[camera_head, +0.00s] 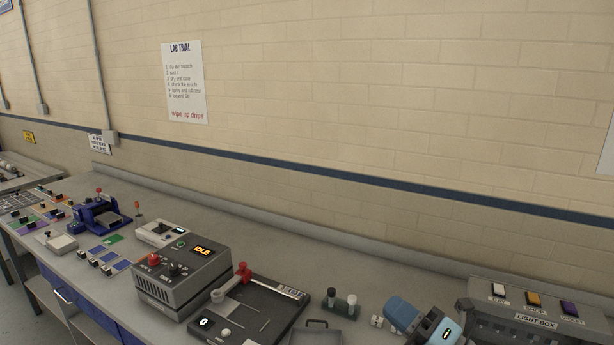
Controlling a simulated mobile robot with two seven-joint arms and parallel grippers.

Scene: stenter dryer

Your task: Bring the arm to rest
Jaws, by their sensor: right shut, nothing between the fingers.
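My right gripper (402,314), with its light blue and dark grey wrist, shows at the bottom right of the head view, in front of the light box. It is shut and empty. Its fingertips are hard to make out at this size. My left gripper is not in view.
A grey light box (537,320) with several coloured switches stands at the right. Several small items fill the bench's left end.

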